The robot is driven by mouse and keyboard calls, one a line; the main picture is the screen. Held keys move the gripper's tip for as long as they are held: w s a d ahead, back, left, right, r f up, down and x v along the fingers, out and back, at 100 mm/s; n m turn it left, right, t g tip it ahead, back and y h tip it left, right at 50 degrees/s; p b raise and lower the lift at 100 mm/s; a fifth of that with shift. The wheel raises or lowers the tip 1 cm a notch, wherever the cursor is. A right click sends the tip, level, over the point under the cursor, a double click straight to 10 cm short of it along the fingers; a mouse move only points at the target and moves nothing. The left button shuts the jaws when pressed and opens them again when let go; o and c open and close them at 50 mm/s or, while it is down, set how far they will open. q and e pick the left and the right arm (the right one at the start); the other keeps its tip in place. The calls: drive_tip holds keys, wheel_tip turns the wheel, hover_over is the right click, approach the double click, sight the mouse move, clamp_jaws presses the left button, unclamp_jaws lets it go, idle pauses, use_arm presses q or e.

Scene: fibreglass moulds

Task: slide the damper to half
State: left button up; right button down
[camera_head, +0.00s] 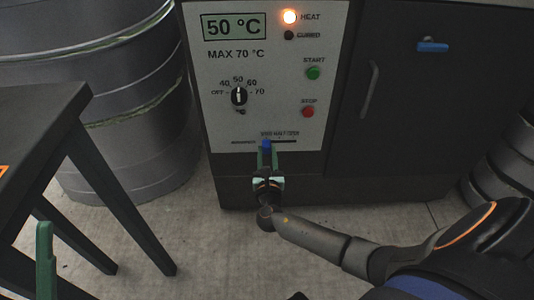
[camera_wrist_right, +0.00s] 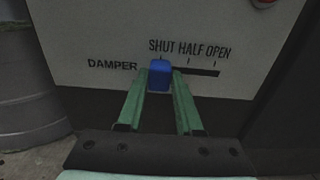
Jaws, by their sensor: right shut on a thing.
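The damper is a blue slider knob (camera_head: 266,145) on a dark horizontal slot low on the white control panel. In the right wrist view the knob (camera_wrist_right: 159,75) stands under the SHUT mark, at the left end of the slot (camera_wrist_right: 200,72); the HALF and OPEN marks lie to its right. My right gripper (camera_head: 267,153) is at the panel, with its green fingers on either side of the knob, shut on it. One green finger of my left gripper (camera_head: 45,240) shows at the lower left, far from the panel; its opening cannot be judged.
Above the slot are a temperature dial (camera_head: 239,97), a green START button (camera_head: 313,73) and a red STOP button (camera_head: 308,112). The display (camera_head: 234,26) reads 50 °C and the HEAT lamp (camera_head: 289,17) glows. A dark table (camera_head: 40,110) and a large drum (camera_head: 130,130) stand at left.

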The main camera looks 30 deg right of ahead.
idle(0.5)
drive_tip(key=s+d, duration=0.1)
drive_tip(key=s+d+p, duration=0.1)
drive_tip(key=d, duration=0.1)
drive_tip(key=shift+d+r, duration=0.1)
drive_tip(key=shift+d, duration=0.2)
drive_tip(key=c, duration=0.6)
unclamp_jaws()
use_arm(q)
drive_tip(key=shift+a+r, duration=0.1)
drive_tip(key=shift+r, duration=0.6)
use_arm(e)
drive_tip(key=shift+o, duration=0.2)
drive_tip(key=shift+a, duration=0.1)
drive_tip(key=shift+s, duration=0.1)
